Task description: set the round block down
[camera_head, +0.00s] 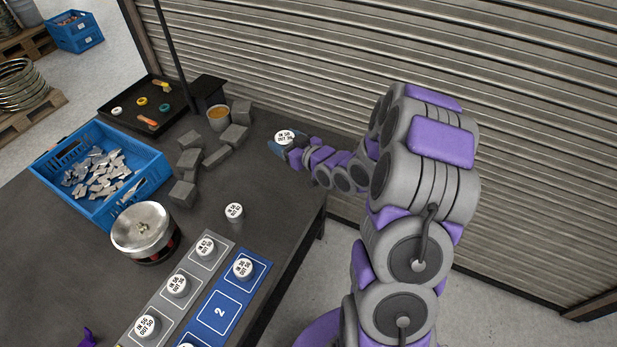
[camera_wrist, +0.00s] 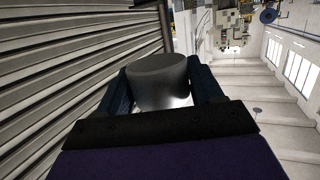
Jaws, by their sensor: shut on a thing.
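The round block (camera_head: 285,136) has a white top with dark lettering. My gripper (camera_head: 284,146) is shut on it near the far right corner of the dark table (camera_head: 270,190). In the wrist view the round block (camera_wrist: 158,82) shows as a grey cylinder between the two fingers of my gripper (camera_wrist: 160,88). I cannot tell whether the block touches the table. A similar round block (camera_head: 234,211) stands alone on the table, nearer and to the left.
A blue mat (camera_head: 218,311) and a grey mat (camera_head: 193,267) hold more round blocks. Grey rectangular blocks (camera_head: 189,160), a blue crate (camera_head: 155,176) of metal pieces, a lidded pot (camera_head: 143,228), a cup (camera_head: 218,117) and a black tray (camera_head: 112,116) stand left. A shutter wall (camera_head: 400,35) rises behind.

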